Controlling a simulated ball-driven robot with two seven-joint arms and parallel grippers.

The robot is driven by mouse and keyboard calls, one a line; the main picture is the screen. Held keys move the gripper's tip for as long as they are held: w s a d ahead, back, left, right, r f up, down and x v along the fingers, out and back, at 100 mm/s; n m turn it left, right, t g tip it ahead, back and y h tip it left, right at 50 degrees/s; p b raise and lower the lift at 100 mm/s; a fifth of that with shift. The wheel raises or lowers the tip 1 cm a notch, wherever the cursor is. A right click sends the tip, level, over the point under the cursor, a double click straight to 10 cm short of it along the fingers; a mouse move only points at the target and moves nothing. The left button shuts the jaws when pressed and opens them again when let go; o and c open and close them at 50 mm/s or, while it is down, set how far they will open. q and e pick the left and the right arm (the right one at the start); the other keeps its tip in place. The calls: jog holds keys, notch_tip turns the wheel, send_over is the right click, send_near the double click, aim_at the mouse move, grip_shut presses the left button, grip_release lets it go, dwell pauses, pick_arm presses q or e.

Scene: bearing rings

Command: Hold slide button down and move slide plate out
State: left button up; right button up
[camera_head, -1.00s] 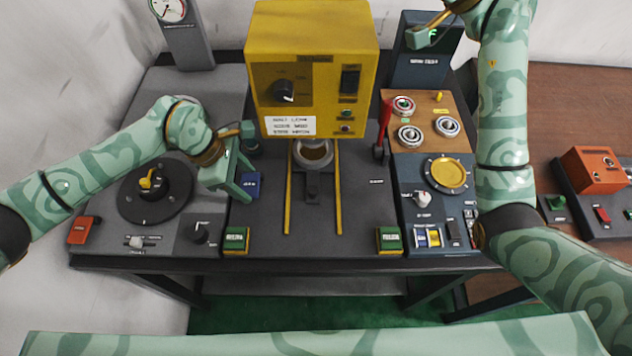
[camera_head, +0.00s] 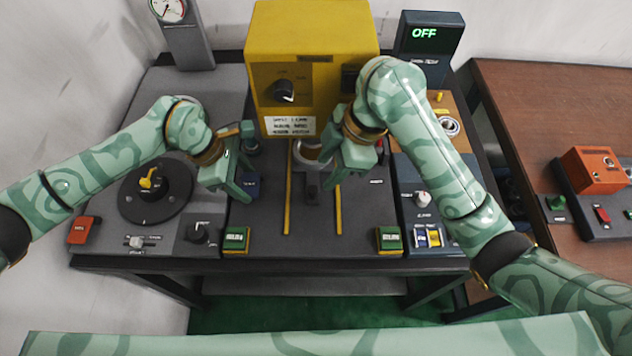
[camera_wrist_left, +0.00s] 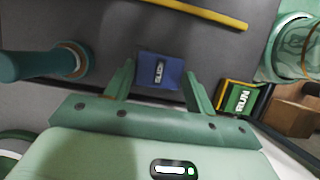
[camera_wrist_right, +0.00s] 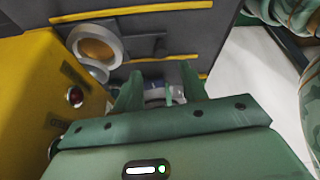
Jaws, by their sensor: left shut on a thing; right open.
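The blue slide button (camera_head: 251,183) sits on the dark deck left of the left yellow rail. My left gripper (camera_head: 238,194) is at it, shut on it; in the left wrist view the button (camera_wrist_left: 160,71) shows between the fingertips (camera_wrist_left: 158,85). The dark slide plate (camera_head: 312,188) lies between the yellow rails, with a round ring seat (camera_head: 311,152) under the press. My right gripper (camera_head: 345,183) is open above the right side of the rails. In the right wrist view, the plate (camera_wrist_right: 146,48) shows beyond the fingertips (camera_wrist_right: 158,75); a pale thing between the fingers is unclear.
The yellow press housing (camera_head: 312,60) stands just behind the rails. Green buttons sit at the front left (camera_head: 236,240) and front right (camera_head: 389,240). A display (camera_head: 428,34) reads OFF. The deck between the front buttons is clear.

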aim_at(314, 189)
jog(key=x, duration=0.7)
jog(key=shift+f, duration=0.1)
jog(key=shift+s, duration=0.1)
grip_shut()
